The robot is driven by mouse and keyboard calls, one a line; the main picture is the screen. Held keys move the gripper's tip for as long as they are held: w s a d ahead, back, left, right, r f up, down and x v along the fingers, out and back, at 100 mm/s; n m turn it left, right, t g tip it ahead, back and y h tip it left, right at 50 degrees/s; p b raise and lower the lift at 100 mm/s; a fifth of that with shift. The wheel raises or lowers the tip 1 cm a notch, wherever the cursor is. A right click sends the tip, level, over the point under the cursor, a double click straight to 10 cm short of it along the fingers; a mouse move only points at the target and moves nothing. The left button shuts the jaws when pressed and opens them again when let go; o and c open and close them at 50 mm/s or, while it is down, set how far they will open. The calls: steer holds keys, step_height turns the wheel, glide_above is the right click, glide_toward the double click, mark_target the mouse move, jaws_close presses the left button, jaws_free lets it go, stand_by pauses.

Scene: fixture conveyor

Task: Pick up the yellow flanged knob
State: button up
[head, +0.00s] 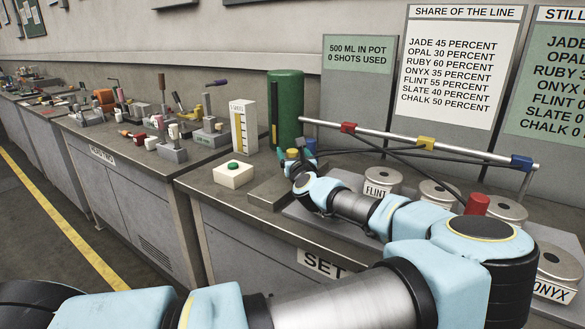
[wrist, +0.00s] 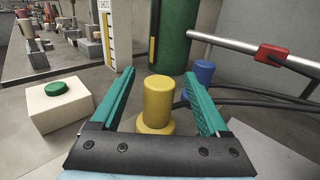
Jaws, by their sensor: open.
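The yellow flanged knob (wrist: 158,102) stands upright in the wrist view, a plain cylinder on a wider round flange. My gripper (wrist: 159,76) is open, with one green finger to the left of the knob and one to the right. In the picture the knob lies between the fingers, with a gap on both sides; I cannot tell how deep it sits between them. The lower flange is partly hidden by the dark gripper body. In the head view the knob (head: 292,153) shows only as a small yellow patch behind my gripper (head: 296,163).
A blue knob (wrist: 204,72) stands behind to the right. A white box with a green button (wrist: 56,89) is to the left. A green cylinder (wrist: 172,35) and a scale board (head: 243,128) stand behind. A rail (head: 400,138) and dark cables run on the right.

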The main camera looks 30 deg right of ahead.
jaws_close()
stand_by(0.4)
stand_by(0.9)
